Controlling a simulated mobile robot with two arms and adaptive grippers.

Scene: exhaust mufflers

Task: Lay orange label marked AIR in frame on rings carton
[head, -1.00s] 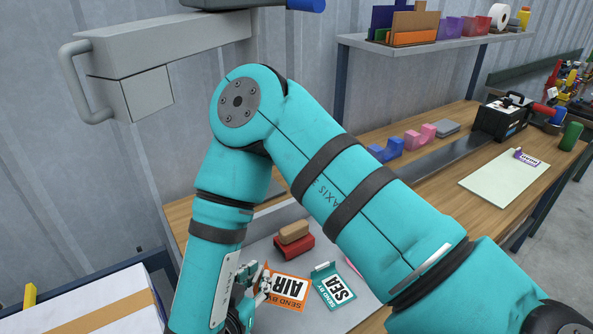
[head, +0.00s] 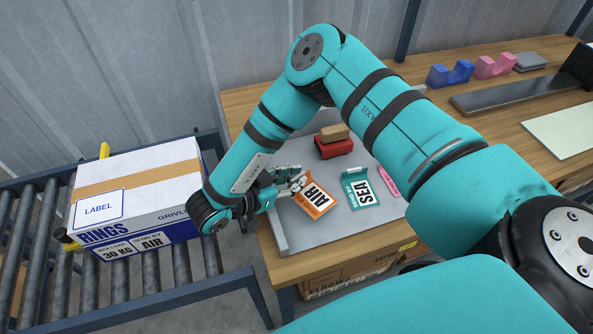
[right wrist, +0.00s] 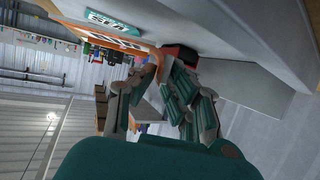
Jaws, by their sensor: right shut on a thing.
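The orange label marked AIR (head: 314,199) is at the left part of the grey tray, its near edge pointing down and right. My right gripper (head: 297,184) is shut on its upper left edge. In the right wrist view the fingers (right wrist: 158,75) close at the orange label (right wrist: 108,38); whether it is clear of the tray I cannot tell. The rings carton (head: 140,190) is left of my right arm, with a blue-outlined frame reading LABEL (head: 98,208) on its top. The frame is bare. My left gripper is not in view.
A green SEA label (head: 360,189) lies right of the orange one on the grey tray (head: 300,231). A red block with a brown top (head: 334,148) stands behind. The carton sits on a roller conveyor (head: 150,270); a gap separates conveyor and table.

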